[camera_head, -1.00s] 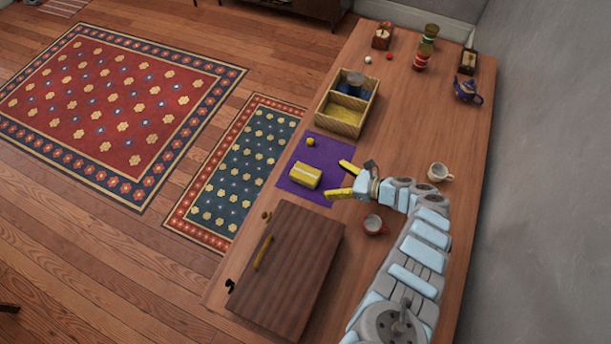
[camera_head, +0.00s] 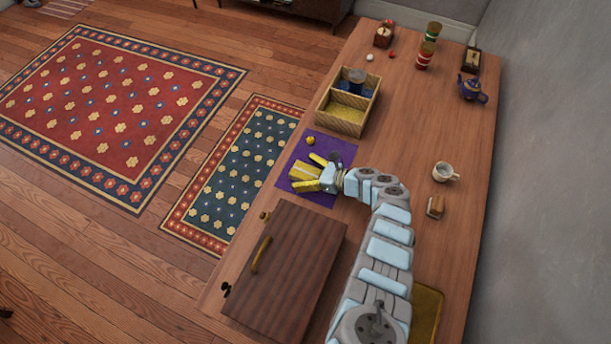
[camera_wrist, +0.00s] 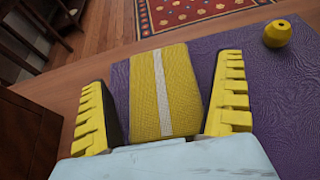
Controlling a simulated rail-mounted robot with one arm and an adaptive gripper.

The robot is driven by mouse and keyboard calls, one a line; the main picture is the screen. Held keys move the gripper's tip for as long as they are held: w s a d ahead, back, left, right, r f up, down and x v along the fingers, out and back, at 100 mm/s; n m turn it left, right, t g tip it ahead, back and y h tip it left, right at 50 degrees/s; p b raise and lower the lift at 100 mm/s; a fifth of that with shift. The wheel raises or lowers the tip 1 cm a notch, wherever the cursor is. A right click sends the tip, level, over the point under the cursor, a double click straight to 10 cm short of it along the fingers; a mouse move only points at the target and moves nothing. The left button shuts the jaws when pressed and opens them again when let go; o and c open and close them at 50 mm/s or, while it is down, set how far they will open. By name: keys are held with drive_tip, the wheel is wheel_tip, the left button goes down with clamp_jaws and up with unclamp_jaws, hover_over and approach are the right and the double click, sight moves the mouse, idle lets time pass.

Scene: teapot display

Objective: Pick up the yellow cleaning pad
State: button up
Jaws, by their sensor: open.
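The yellow cleaning pad (camera_head: 299,172) with a pale stripe lies on the purple cloth (camera_head: 341,149). In the wrist view the pad (camera_wrist: 146,95) sits between the two yellow toothed fingers of my gripper (camera_wrist: 164,75), with the purple cloth (camera_wrist: 285,95) showing around it. My gripper (camera_head: 308,171) is open, one finger on each side of the pad, with a gap showing on both sides. In the head view my gripper partly covers the pad.
A small yellow round object (camera_head: 310,141) lies on the cloth; it also shows in the wrist view (camera_wrist: 277,33). A divided wooden box (camera_head: 342,122) stands behind the cloth. A dark wooden cabinet (camera_head: 285,270) stands in front. A white cup (camera_head: 444,172) and brown block (camera_head: 436,206) are right.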

sight(304, 171)
drive_tip(key=shift+w+a+f, duration=0.1)
drive_tip(key=shift+a+f, duration=0.05)
drive_tip(key=c, duration=1.2)
wheel_tip(304, 171, up, 4)
drive_tip(key=p, duration=0.3)
drive_tip(key=shift+p, duration=0.4)
drive_tip(key=s+r+p, duration=0.2)
drive_tip(key=p, duration=0.1)
drive_tip(key=shift+p, duration=0.4)
drive_tip(key=shift+s+r+p, duration=0.5)
drive_tip(key=shift+r+p, duration=0.2)
drive_tip(key=shift+p, duration=0.15)
drive_tip(key=shift+s+d+r+p, duration=0.1)
drive_tip(key=shift+s+r+p, duration=0.65)
drive_tip(key=shift+s, duration=1.05)
drive_tip(key=shift+s+d+r+p, duration=0.1)
drive_tip(key=shift+s+r+p, duration=0.3)
drive_tip(key=shift+s+r, duration=1.15)
drive_tip(key=shift+s+d+r+p, duration=0.1)
drive_tip(key=shift+s+r+p, duration=0.5)
drive_tip(key=shift+s, duration=1.5)
